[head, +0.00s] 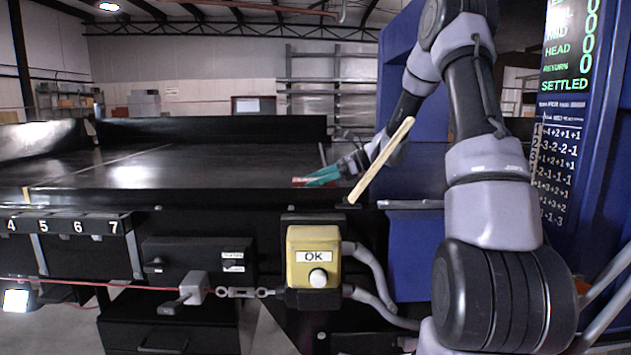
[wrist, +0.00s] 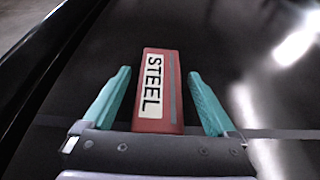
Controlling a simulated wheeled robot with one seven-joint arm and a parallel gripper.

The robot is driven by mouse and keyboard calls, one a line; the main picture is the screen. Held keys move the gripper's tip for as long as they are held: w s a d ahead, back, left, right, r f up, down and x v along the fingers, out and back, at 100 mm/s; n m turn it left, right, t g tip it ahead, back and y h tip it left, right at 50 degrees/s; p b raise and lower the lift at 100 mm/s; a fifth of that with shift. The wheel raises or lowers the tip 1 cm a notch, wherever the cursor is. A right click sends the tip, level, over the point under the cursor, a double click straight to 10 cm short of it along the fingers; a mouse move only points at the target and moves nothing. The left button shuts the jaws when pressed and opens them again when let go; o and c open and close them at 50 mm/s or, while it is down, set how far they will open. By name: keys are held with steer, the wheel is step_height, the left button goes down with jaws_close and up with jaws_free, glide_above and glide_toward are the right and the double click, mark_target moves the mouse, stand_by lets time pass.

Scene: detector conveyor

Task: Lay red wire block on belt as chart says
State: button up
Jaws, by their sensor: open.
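A red block (wrist: 172,85) lies on the black belt (head: 130,175); its white label reads STEEL, and no wire marking is legible. It also shows as a small red patch in the head view (head: 299,182). My gripper (wrist: 158,75) is open, its teal fingers on either side of the block with gaps at both sides. In the head view my gripper (head: 322,176) is low over the belt's right part. The chart (head: 552,175) on the blue housing at right shows rows of signed numbers, partly cut off. Above it a display (head: 567,50) reads SETTLED, with zeros.
A pale wooden strip (head: 381,160) stands slanted by my gripper. A yellow OK button box (head: 313,258) is on the front, beside a lever (head: 185,296) and a red cord. Numbered bins (head: 75,225) hang at left.

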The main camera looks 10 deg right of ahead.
steer(key=v, duration=1.1)
steer(key=shift+s+d+r, duration=0.1)
steer(key=shift+d+r, duration=0.15)
steer(key=shift+d, duration=0.05)
steer(key=shift+s+a+r, duration=0.15)
steer(key=shift+s+r, duration=0.05)
steer(key=shift+s, duration=0.05)
steer(key=s+a+r+n+t+h, duration=0.1)
steer(key=s+r+n+h, duration=0.1)
steer(key=s+n, duration=0.3)
steer(key=s+a+r+n+t+h, duration=0.2)
steer(key=s+n+h, duration=0.3)
steer(key=s, duration=0.9)
steer(key=s+a+r+n+t+h, duration=0.1)
steer(key=s+r+n+h, duration=0.3)
steer(key=s, duration=0.5)
steer(key=shift+s+a+n+t, duration=0.25)
steer(key=shift+n+t, duration=0.05)
steer(key=shift+n, duration=0.8)
